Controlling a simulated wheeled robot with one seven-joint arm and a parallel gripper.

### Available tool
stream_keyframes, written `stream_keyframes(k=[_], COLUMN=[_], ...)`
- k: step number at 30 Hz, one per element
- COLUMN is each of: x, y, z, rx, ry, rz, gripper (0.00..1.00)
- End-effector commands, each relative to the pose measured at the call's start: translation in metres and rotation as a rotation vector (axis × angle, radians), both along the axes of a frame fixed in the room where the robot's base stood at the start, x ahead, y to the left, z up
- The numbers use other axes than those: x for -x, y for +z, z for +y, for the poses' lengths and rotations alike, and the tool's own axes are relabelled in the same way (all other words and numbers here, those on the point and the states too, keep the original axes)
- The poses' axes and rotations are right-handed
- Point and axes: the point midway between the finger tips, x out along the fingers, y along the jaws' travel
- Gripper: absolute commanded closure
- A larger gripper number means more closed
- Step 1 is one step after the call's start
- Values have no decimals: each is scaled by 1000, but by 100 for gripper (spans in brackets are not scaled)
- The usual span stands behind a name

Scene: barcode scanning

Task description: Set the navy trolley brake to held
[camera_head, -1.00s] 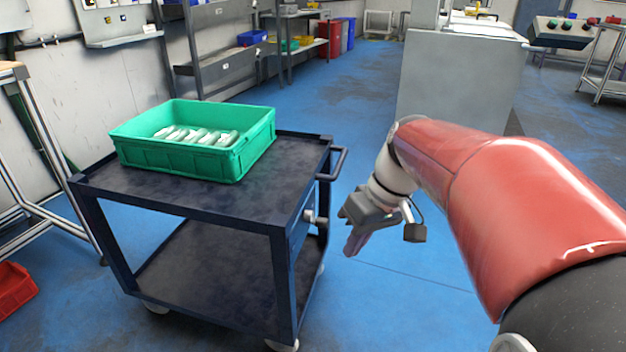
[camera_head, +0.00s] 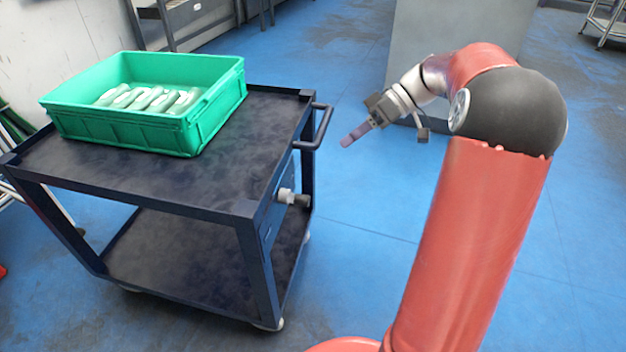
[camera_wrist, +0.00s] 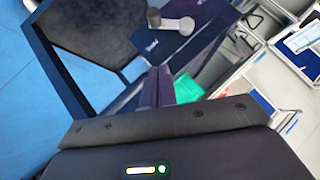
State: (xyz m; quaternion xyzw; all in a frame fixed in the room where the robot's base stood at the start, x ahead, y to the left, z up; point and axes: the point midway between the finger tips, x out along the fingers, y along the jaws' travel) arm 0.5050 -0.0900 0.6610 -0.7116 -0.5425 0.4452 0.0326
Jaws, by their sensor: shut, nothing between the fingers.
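The navy trolley (camera_head: 145,176) stands at the left in the head view. On its right end, below the push handle, is a panel with a pale brake lever that has a dark knob (camera_head: 303,200). The lever (camera_wrist: 178,24) and its panel also show at the top of the wrist view. My gripper (camera_head: 346,142) is shut and empty. It is to the right of the trolley, just right of the handle (camera_head: 325,130) and above the lever's height in the picture, apart from both. In the wrist view my fingers (camera_wrist: 158,70) point toward the panel, below the lever.
A green crate (camera_head: 130,136) with several pale items sits on the trolley's top. A grey cabinet (camera_head: 440,40) stands behind my arm. Blue floor (camera_head: 350,270) is clear to the right of the trolley.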

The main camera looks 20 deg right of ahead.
Motion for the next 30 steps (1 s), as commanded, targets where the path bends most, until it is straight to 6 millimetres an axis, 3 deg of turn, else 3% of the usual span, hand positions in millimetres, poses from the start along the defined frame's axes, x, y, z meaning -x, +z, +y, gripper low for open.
stream_keyframes(k=[8,20,24,30], x=[0,-1,10,16], y=[-12,-62,-81,-93], z=[16,82,87,90], rx=[1,1,1,1], ry=[1,2,-1,-1], rz=[2,4,4,2], gripper=[100,100,100,100])
